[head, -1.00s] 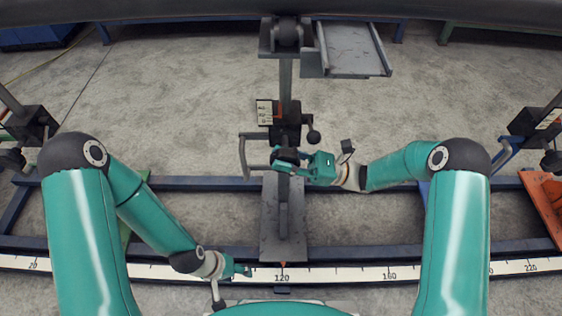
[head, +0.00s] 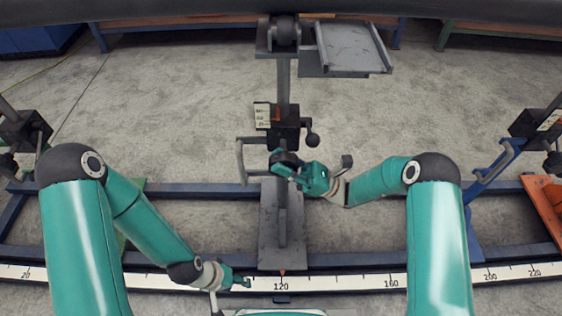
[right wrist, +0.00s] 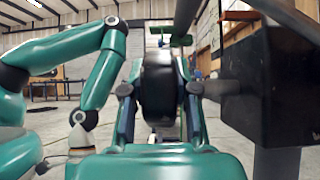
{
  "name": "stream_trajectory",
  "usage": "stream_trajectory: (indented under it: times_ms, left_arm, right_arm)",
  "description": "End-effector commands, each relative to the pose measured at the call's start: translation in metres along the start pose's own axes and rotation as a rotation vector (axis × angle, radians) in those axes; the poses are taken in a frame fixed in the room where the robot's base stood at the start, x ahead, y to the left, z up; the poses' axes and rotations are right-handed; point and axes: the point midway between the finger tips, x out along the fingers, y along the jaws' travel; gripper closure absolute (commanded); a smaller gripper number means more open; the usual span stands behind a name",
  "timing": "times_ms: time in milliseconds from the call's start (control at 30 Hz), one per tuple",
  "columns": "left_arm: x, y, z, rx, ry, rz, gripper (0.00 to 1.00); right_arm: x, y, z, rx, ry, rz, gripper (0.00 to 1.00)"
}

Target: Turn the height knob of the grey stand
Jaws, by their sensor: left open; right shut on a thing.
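The grey stand (head: 283,82) rises in the middle of the head view from a flat base plate. Its height knob (head: 285,158) is a dark round wheel low on the clamp block, partly hidden by my right gripper (head: 279,168). In the right wrist view the black knob (right wrist: 158,80) sits between the two fingers, which press on its sides. My right gripper is shut on it, coming in from the right and tilted. My left gripper (head: 243,282) is open and empty near the ruler, low and left of the stand base.
A bent crank handle (head: 241,160) is left of the clamp block, and a ball-ended lever (head: 312,139) is right of it. A grey tray (head: 350,45) is at the top right. A white ruler (head: 340,284) runs along the front rail. A dark pipe (head: 180,10) crosses the top.

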Motion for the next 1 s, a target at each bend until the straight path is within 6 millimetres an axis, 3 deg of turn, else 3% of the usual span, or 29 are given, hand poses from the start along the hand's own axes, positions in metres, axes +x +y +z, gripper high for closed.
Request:
stream_trajectory:
  times_ms: [33, 167, 567, 767, 1000]
  left_arm:
    - [0.001, 0.000, 0.000, 0.000, 0.000, 0.000, 0.46]
    - [0.001, 0.000, 0.000, 0.000, 0.000, 0.000, 0.46]
    - [0.000, 0.000, 0.000, 0.000, 0.000, 0.000, 0.46]
    - [0.000, 0.000, 0.000, 0.000, 0.000, 0.000, 0.46]
    - [0.000, 0.000, 0.000, 0.000, 0.000, 0.000, 0.46]
  right_arm:
    - [-0.003, 0.000, -0.002, 0.002, 0.004, -0.006, 0.68]
    - [-0.002, 0.000, -0.002, 0.002, 0.003, -0.004, 0.46]
    - [-0.005, 0.000, -0.001, 0.002, 0.003, -0.002, 0.46]
    - [-0.032, -0.001, -0.001, 0.001, 0.003, -0.006, 0.46]
    - [-0.081, 0.000, -0.002, 0.001, 0.003, -0.007, 0.46]
